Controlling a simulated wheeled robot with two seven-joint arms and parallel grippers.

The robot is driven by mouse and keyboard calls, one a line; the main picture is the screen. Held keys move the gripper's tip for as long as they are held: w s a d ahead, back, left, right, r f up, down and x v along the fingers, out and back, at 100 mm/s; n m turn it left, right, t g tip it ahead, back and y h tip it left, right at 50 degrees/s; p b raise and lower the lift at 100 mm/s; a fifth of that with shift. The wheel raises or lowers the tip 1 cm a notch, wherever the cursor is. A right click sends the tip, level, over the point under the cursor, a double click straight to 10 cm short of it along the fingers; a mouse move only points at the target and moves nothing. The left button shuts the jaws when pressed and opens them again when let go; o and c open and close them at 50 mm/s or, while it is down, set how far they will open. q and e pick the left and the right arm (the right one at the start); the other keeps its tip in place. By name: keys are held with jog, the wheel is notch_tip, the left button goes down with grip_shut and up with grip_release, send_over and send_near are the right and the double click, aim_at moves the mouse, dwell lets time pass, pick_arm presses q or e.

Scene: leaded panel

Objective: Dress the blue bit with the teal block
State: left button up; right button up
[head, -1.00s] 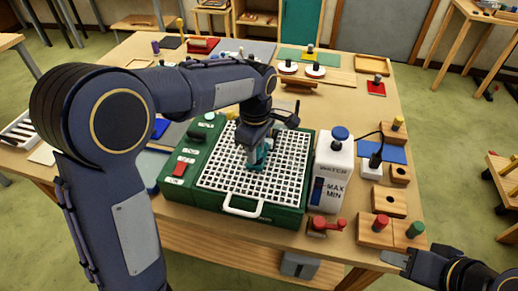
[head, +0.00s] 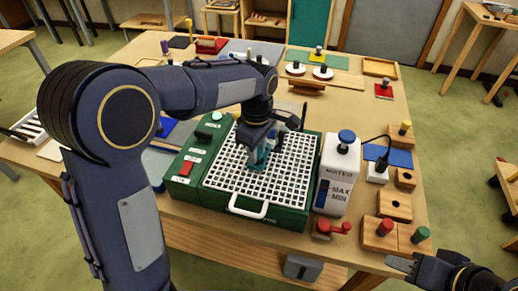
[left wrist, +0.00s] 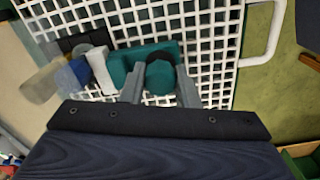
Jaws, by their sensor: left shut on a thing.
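My left gripper (head: 259,152) is low over the white grid (head: 285,178) on top of the green box (head: 185,190). It is shut on the teal block (head: 262,155), which also shows between the fingers in the left wrist view (left wrist: 160,76). The teal piece has a rounded grip and a flatter part reaching left. Just left of it in the left wrist view are a pale block (left wrist: 101,70), a blue round piece (left wrist: 72,76), likely the blue bit, and a tan cylinder (left wrist: 40,84). Contact between teal and blue is unclear. My right gripper (head: 400,263) is at the lower right, away from these; its jaw opening is unclear.
A white water bottle (head: 336,175) with a blue cap stands right of the green box. Wooden blocks with coloured pegs (head: 385,228) line the right table edge. A white handle (head: 248,207) sticks out at the box's front. A red switch (head: 186,168) is at its left.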

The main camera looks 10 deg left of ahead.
pick_arm(q)
jog(key=shift+d+r, duration=0.1)
jog(key=shift+d, duration=0.1)
dwell(0.3)
jog(key=shift+d, duration=0.5)
jog(key=shift+d+p, duration=0.25)
jog(key=shift+p, duration=0.05)
jog(key=shift+d, duration=0.35)
jog(key=shift+d, duration=0.1)
jog(key=shift+a, duration=0.25)
dwell(0.3)
jog(key=shift+a, duration=0.15)
